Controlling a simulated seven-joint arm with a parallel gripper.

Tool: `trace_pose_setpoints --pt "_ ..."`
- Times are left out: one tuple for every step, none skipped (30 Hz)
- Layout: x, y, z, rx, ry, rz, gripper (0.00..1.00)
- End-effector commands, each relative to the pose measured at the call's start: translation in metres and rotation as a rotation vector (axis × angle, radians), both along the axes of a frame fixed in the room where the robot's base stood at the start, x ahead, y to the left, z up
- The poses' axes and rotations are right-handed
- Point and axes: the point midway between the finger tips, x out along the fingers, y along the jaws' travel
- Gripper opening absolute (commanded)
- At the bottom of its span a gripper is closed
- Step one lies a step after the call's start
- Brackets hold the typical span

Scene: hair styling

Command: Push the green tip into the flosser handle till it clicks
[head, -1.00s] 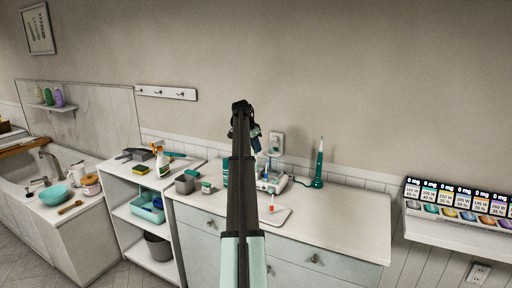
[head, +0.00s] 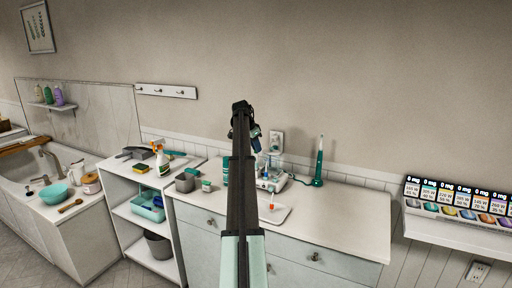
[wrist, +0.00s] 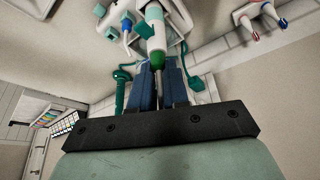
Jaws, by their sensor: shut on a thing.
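My gripper (wrist: 159,88) is shut on the green tip (wrist: 157,60), with its thin shaft between the blue fingers. The tip's green collar is at the end of the white flosser handle (wrist: 154,22) in the wrist view. Collar and handle appear in line and touching; I cannot tell whether the tip is fully seated. In the head view, my gripper (head: 256,136) is above the counter near the flosser unit (head: 270,181), and my arm hides part of that area.
A teal electric toothbrush (head: 319,163) stands right of the unit. The counter's right side (head: 350,225) is clear.

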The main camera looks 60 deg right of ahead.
Motion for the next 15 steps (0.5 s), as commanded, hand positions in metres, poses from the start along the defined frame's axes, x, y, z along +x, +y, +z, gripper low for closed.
trace_pose_setpoints --pt "0.0002 0.0006 -0.0013 0.003 -0.001 0.000 0.00" --pt "0.0002 0.0006 -0.0015 0.003 -0.001 0.000 0.00" --pt "0.0002 0.0007 -0.0016 0.004 -0.001 0.001 0.00" --pt "0.0002 0.0008 -0.0017 0.004 -0.001 0.001 0.00" --pt "0.0003 0.0008 -0.0018 0.004 -0.001 0.001 0.00" --pt "0.0003 0.0008 -0.0019 0.004 -0.001 0.001 0.18" --pt "0.0003 0.0008 -0.0019 0.004 -0.001 0.001 0.21" --pt "0.0003 0.0008 -0.0019 0.004 -0.001 0.001 0.24" --pt "0.0003 0.0007 -0.0017 0.004 -0.001 0.001 0.27" --pt "0.0003 0.0008 -0.0016 0.004 -0.001 0.001 0.30" --pt "0.0003 0.0007 -0.0015 0.004 -0.001 0.001 0.33" --pt "0.0003 0.0007 -0.0015 0.004 -0.001 0.001 0.37" --pt "0.0003 0.0008 -0.0014 0.003 0.000 0.001 0.40" --pt "0.0003 0.0007 -0.0014 0.003 0.000 0.001 0.43" --pt "0.0002 0.0006 -0.0013 0.003 0.000 0.001 0.45"
